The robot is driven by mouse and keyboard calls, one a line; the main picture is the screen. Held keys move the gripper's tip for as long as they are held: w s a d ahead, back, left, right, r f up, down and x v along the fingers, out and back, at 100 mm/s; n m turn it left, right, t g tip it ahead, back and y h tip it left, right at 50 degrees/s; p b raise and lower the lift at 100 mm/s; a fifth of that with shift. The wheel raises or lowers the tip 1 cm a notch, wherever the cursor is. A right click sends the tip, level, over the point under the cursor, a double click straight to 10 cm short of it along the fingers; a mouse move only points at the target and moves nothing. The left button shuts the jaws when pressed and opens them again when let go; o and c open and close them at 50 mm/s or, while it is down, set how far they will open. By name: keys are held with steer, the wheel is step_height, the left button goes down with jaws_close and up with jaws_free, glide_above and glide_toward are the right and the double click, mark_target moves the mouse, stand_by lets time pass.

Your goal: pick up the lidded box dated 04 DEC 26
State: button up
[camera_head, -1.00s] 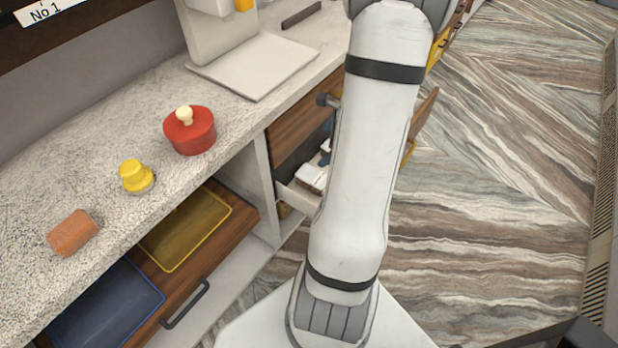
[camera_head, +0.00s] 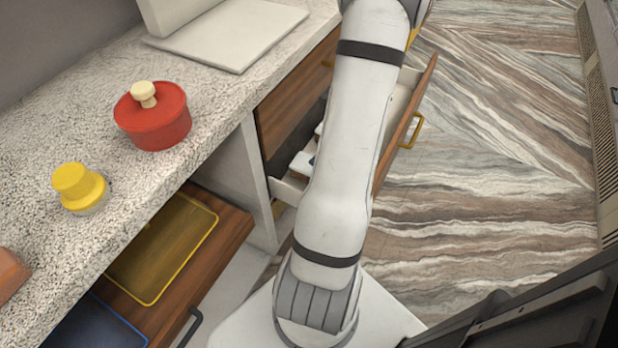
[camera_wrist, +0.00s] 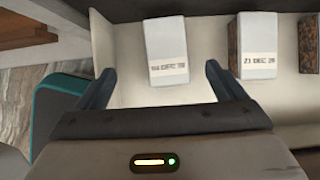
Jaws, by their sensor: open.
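In the wrist view, a white-topped box (camera_wrist: 166,48) with a printed date strip lies in the open drawer. Its strip shows "DEC", but the day digits are too blurred to read surely. My gripper (camera_wrist: 158,72) is open and empty, one finger on each side of the near part of this box in the picture. I cannot tell how far above it the fingers are. A second box (camera_wrist: 257,45), dated about 21 DEC 26, stands to the right with a brown side. In the head view my arm hides the gripper and most of the drawer (camera_head: 290,188).
Another brown-sided box (camera_wrist: 309,45) is at the right edge of the wrist view. A teal-edged dark object (camera_wrist: 57,108) is at left. On the counter are a red lidded pot (camera_head: 153,122) and a yellow knobbed object (camera_head: 79,188). A lower drawer (camera_head: 215,232) stands open.

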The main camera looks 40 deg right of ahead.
steer(key=b, duration=0.7)
glide_toward(300, 169)
steer(key=d+f, duration=0.1)
steer(key=f, duration=0.2)
steer(key=d+f, duration=0.1)
steer(key=f, duration=0.1)
steer(key=shift+s+d+f, duration=0.15)
steer(key=shift+d+f, duration=0.05)
steer(key=shift+d, duration=0.1)
steer(key=b+x, duration=0.1)
steer(key=x, duration=0.1)
steer(key=b+x, duration=0.1)
steer(key=x, duration=0.1)
steer(key=b+x, duration=0.1)
steer(key=x, duration=0.2)
steer(key=shift+w+d, duration=0.3)
steer(key=shift+d, duration=0.1)
steer(key=shift+r, duration=0.15)
steer(key=shift+c, duration=0.4)
steer(key=c, duration=1.2)
steer(key=shift+r, duration=0.1)
